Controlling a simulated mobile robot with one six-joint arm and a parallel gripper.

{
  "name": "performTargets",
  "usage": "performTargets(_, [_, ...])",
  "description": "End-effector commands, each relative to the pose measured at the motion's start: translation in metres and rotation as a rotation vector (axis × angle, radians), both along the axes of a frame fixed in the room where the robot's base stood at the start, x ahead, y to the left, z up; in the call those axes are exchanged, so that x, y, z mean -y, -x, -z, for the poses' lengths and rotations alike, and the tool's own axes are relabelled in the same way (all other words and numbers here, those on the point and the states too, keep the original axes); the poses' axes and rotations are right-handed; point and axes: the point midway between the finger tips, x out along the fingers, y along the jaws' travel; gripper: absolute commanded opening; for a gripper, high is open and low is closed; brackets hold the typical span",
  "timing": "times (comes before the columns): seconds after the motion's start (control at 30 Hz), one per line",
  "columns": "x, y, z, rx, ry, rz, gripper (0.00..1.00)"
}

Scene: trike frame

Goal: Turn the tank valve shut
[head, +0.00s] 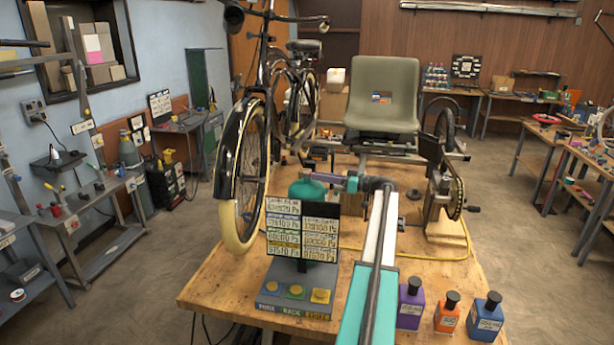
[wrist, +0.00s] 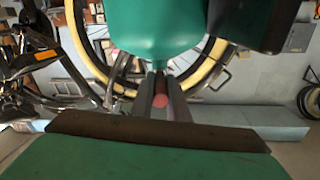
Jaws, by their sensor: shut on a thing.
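The green rounded tank (head: 307,190) stands on the wooden table, partly hidden behind the black sign. In the wrist view, a green rounded body (wrist: 165,25), which looks like the tank, fills the top middle. My gripper (head: 350,184) is just right of the tank, at the end of my arm. In the wrist view, my gripper's fingers (wrist: 160,92) are shut on a small red piece, which looks like the valve knob (wrist: 159,101). Most of the knob is hidden between the fingers. I cannot tell how far the valve is turned.
Purple (head: 410,306), orange (head: 447,316) and blue (head: 484,319) bottles stand at the table's front right. A bicycle (head: 243,170) stands left, a seat (head: 382,95) behind.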

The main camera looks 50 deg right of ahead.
Motion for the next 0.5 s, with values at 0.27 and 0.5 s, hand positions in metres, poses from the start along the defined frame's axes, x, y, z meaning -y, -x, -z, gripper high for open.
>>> performTargets(0.27, [-0.0021,0.0049,0.0051,-0.009,0.000,-0.018,0.00])
performTargets(0.5, [-0.0040,0.0031,0.0054,-0.010,0.000,-0.021,0.16])
